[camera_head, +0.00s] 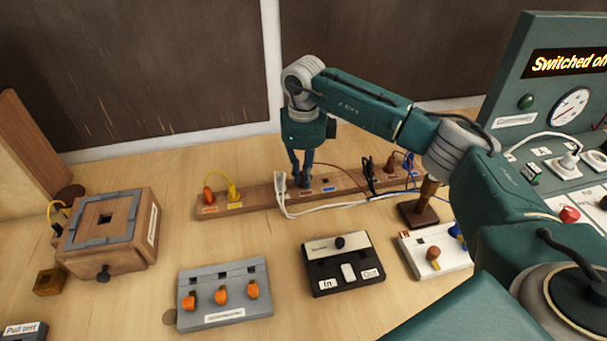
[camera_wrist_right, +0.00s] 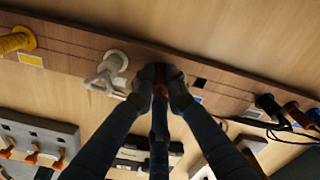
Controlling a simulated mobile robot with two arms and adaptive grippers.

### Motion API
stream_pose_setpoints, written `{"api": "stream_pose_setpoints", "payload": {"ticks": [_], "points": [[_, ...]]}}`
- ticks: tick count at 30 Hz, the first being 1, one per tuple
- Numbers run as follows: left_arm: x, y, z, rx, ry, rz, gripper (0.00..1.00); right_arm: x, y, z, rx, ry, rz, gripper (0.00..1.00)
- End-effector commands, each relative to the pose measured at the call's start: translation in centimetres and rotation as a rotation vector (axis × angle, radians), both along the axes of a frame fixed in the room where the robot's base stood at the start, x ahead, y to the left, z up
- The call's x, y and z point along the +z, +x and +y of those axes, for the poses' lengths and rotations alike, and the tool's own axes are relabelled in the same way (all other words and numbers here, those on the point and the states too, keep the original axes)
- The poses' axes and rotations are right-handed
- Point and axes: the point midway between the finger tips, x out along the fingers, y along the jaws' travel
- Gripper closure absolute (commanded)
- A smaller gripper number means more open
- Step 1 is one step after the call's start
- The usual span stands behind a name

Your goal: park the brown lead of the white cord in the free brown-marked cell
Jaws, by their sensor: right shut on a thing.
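The wooden strip (camera_head: 262,193) with colour-marked cells lies along the back of the table. My right gripper (camera_head: 303,182) points down at the strip, just right of a white plug (camera_head: 281,182). It is shut on the brown lead (camera_wrist_right: 160,84), which shows between the fingertips (camera_wrist_right: 161,80) in the right wrist view. The fingers hide the cell beneath, so I cannot tell how far the lead sits in it. An empty dark cell (camera_wrist_right: 200,83) with a blue mark (camera_wrist_right: 198,98) is just right of the fingers. The white cord (camera_head: 318,206) runs along the strip's front. My left gripper is not in view.
Orange (camera_head: 208,195) and yellow (camera_head: 233,192) plugs stand at the strip's left end. Black (camera_head: 370,176), brown (camera_head: 390,164) and blue leads crowd its right end. A grey switch box (camera_head: 224,295) and a black In/Out box (camera_head: 341,264) stand in front, with bare table between.

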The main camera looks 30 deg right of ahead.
Motion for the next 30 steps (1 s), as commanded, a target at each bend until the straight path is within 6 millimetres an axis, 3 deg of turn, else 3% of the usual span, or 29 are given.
{"api": "stream_pose_setpoints", "payload": {"ticks": [2, 3, 6, 17, 20, 30], "points": [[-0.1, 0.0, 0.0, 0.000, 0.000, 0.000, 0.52, -0.2, 0.0, 0.0, 0.000, 0.000, 0.000, 1.00], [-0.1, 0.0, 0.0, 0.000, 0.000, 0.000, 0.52, -0.1, 0.0, 0.0, 0.000, 0.000, 0.000, 0.82], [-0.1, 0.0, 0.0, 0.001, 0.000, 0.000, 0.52, -0.1, 0.0, 0.0, 0.000, 0.000, 0.000, 0.66], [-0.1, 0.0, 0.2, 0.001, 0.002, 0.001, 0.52, 0.5, 0.1, 0.0, 0.000, 0.000, -0.002, 0.66], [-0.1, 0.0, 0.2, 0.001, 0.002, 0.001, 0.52, 1.8, 0.1, 0.0, -0.001, 0.001, -0.004, 0.66], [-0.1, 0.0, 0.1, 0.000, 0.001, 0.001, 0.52, 8.9, 0.1, 0.0, 0.000, 0.001, -0.004, 0.66]]}}
